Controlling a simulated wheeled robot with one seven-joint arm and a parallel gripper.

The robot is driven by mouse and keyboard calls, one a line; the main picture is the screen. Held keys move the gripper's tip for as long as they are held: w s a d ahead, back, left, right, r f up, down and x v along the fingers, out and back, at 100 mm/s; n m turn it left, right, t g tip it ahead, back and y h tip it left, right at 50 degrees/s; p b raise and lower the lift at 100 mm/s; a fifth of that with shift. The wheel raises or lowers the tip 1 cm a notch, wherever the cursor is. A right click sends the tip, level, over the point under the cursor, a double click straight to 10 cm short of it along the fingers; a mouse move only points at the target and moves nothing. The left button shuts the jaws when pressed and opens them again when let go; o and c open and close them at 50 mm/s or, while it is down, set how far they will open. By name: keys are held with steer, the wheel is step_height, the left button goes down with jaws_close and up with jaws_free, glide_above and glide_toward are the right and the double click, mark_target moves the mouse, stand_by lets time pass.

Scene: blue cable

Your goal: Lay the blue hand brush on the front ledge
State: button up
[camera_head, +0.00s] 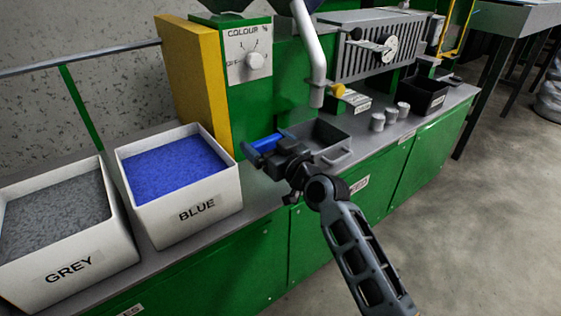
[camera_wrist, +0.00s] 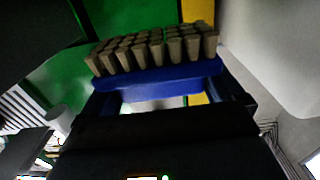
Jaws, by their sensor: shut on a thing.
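The blue hand brush (camera_head: 265,143) is in my gripper (camera_head: 272,158), above the grey ledge (camera_head: 260,198) that runs along the front of the green machine. In the head view only part of its blue body shows; my gripper and wrist hide the rest. The wrist view shows the brush's blue body (camera_wrist: 160,76) lying across between the fingers (camera_wrist: 158,98), with several rows of tan bristle tufts along it. My gripper is shut on the brush. Whether the brush touches anything below cannot be told.
White bins marked BLUE (camera_head: 196,213) and GREY (camera_head: 72,264) stand at left. A grey metal tray (camera_head: 330,155) sits just right of my gripper, under a spout (camera_head: 316,95). Small grey cups (camera_head: 378,121) and a black box (camera_head: 427,97) stand farther right.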

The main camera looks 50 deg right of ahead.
steer(key=shift+f+b, duration=1.4)
steer(key=shift+f, duration=2.05)
steer(key=shift+f, duration=0.15)
steer(key=o, duration=0.6)
steer(key=shift+o, duration=0.6)
steer(key=shift+s, duration=0.15)
steer(key=b+v, duration=0.1)
steer(key=v, duration=1)
steer(key=shift+s+a+b, duration=0.2)
steer(key=shift+s+b, duration=0.15)
